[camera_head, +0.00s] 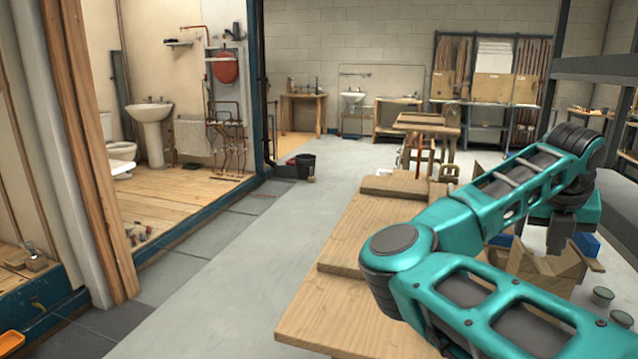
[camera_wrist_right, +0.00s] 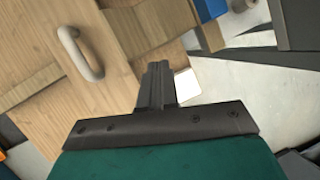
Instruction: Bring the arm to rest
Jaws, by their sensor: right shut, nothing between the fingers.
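My right arm (camera_head: 400,245) comes in from the lower right and bends back over the workbench. My right gripper (camera_head: 558,236) points down above the right part of the bench, by a wooden block with a V-shaped notch (camera_head: 550,268). In the wrist view the fingers of my right gripper (camera_wrist_right: 156,84) are together, with nothing between them. The wooden surface shows beyond them. My left gripper is not in view.
The wooden workbench (camera_head: 325,310) fills the lower middle, partly hidden by my arm. Blue parts (camera_head: 586,243) and round grey-green pieces (camera_head: 603,296) lie near the gripper. A pale curved piece (camera_wrist_right: 82,54) lies on the wood. Grey floor (camera_head: 230,285) is clear to the left.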

